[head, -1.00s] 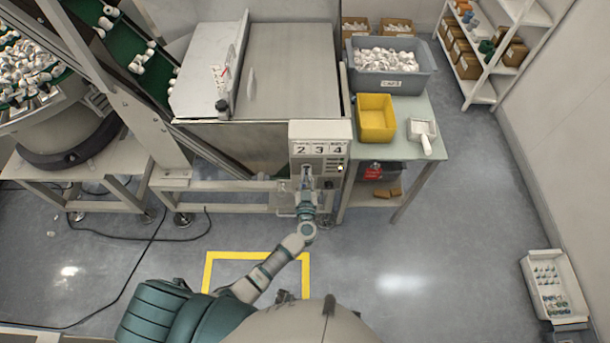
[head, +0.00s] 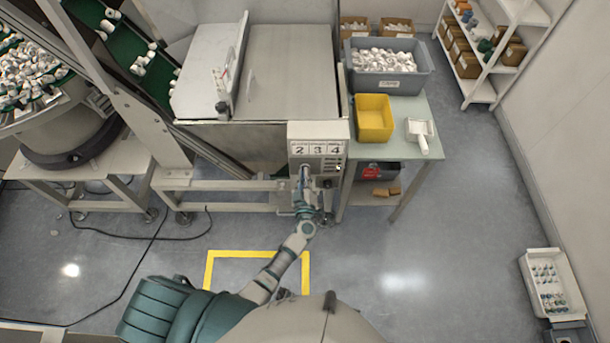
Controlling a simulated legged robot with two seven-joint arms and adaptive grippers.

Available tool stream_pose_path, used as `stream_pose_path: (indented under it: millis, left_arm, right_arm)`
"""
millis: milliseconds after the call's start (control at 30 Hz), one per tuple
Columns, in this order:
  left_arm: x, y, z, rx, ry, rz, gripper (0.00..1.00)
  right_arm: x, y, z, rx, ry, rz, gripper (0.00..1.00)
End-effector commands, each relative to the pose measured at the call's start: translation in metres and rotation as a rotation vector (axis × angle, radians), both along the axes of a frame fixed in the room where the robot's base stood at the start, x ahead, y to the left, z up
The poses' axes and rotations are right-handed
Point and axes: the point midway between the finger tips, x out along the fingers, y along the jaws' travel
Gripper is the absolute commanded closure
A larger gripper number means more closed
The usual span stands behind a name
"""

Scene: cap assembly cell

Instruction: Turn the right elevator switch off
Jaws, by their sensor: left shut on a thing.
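The control box (head: 318,132) with the numbers 2, 3 and 4 on its top is on the front right corner of the machine. Its front panel (head: 331,167) carries small switches and buttons, too small to tell apart. My left gripper (head: 305,174) is at the left part of this panel, touching or very close to it. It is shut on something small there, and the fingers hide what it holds. The elevator switch cannot be picked out. My right gripper is not in view.
A side table holds a yellow bin (head: 374,118), a grey tub (head: 389,82) of white caps and a white scoop (head: 421,134). A green conveyor (head: 127,46) rises at left.

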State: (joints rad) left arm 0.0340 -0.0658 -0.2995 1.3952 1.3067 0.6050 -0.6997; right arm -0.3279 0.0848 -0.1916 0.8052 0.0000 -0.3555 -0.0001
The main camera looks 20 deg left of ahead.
Motion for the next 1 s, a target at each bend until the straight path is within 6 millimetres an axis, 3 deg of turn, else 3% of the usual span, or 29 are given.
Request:
stream_pose_path:
  millis: [300, 867, 900, 1000]
  left_arm:
    - [0.0004, -0.0007, 0.0002, -0.138, -0.04, -0.004, 1.0]
    - [0.0006, -0.0002, 0.0001, -0.173, -0.05, -0.002, 1.0]
    - [0.0006, -0.0002, 0.0001, -0.173, -0.05, -0.002, 0.87]
    - [0.0006, -0.0002, 0.0002, -0.173, -0.05, -0.002, 0.62]
  right_arm:
    - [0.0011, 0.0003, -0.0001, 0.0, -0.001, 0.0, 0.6]
    - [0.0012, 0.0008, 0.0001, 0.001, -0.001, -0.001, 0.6]
    - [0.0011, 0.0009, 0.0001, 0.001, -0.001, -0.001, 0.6]
    - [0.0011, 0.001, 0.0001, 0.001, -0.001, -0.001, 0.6]
